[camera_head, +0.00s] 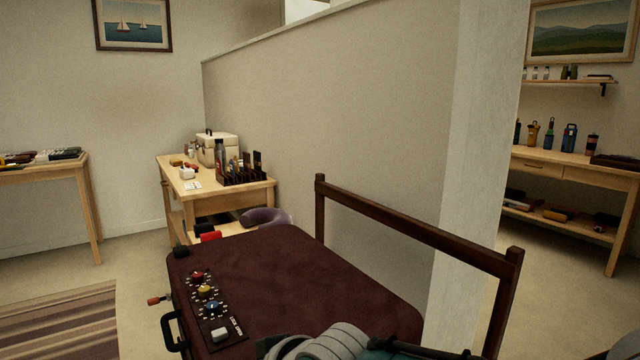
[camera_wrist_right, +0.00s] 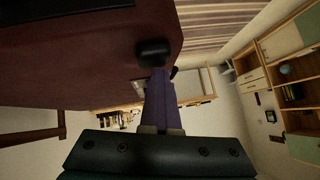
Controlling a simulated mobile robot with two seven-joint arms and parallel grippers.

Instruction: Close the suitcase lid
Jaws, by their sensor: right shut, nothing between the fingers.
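The suitcase (camera_head: 290,275) is maroon and fills the lower middle of the head view. Its broad face is toward me, with a black handle (camera_head: 172,332) on the left edge and a dark panel (camera_head: 212,318) of coloured knobs. I cannot tell from this angle how far the lid stands open. In the right wrist view the maroon suitcase (camera_wrist_right: 75,55) spans the upper left, with a black corner piece (camera_wrist_right: 153,52). My right gripper (camera_wrist_right: 159,75) has its purple fingers shut and empty, their tips at that corner piece; contact is unclear. My left gripper is out of view.
A dark wooden frame (camera_head: 410,225) stands along the suitcase's right side, before a partition wall (camera_head: 330,110). A wooden table (camera_head: 262,186) with a cream box and bottles stands behind. A striped rug (camera_head: 60,320) lies on open floor at left.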

